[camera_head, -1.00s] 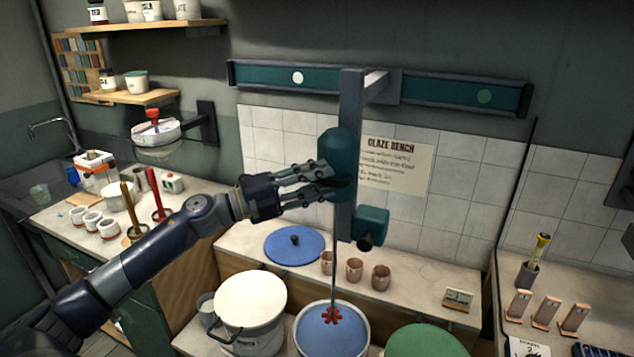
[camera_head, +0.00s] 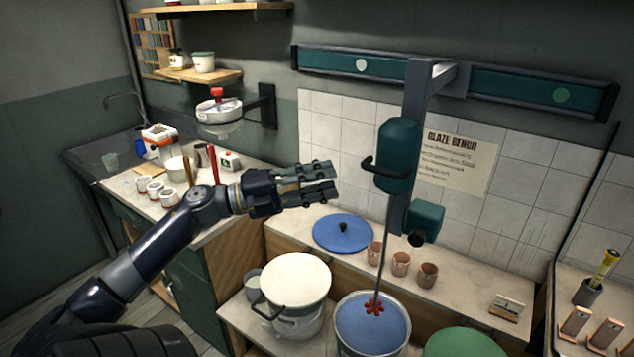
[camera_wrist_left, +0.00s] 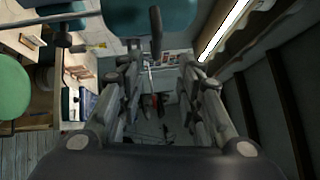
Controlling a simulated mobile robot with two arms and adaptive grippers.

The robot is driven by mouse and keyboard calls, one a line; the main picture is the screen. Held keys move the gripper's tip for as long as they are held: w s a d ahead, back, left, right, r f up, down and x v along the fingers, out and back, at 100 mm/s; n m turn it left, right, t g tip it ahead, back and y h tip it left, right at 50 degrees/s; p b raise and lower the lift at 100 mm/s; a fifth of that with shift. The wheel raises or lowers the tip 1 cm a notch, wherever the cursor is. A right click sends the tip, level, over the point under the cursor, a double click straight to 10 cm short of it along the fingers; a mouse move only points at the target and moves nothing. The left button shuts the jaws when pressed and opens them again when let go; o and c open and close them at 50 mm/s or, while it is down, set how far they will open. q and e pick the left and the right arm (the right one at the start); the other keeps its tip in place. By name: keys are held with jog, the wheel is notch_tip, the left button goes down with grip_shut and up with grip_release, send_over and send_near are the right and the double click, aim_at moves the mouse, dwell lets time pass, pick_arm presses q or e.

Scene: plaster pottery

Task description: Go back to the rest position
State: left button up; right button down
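My left gripper (camera_head: 334,181) reaches in from the left in the head view, with its fingers spread and nothing between them. In the left wrist view the fingers (camera_wrist_left: 159,66) stand apart. The teal mixer body (camera_head: 398,155) with its black handle (camera_head: 378,167) hangs on a grey column just right of the fingertips, with a visible gap. In the left wrist view the black handle (camera_wrist_left: 155,32) shows beyond the fingertips. The mixer's thin shaft runs down to a red impeller (camera_head: 375,307) over a bucket of blue glaze (camera_head: 350,327). My right gripper is out of view.
A white-topped bucket (camera_head: 297,284) stands below the gripper. A blue lid (camera_head: 343,233) and small pink cups (camera_head: 401,263) sit on the bench behind. Left are the sink counter with white cups (camera_head: 155,190) and a wall-mounted white bowl (camera_head: 219,111). A rail (camera_head: 330,62) crosses the wall.

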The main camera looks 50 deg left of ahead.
pick_arm(q)
jog(key=shift+s+a, duration=0.2)
jog(key=shift+s, duration=0.15)
dwell(0.3)
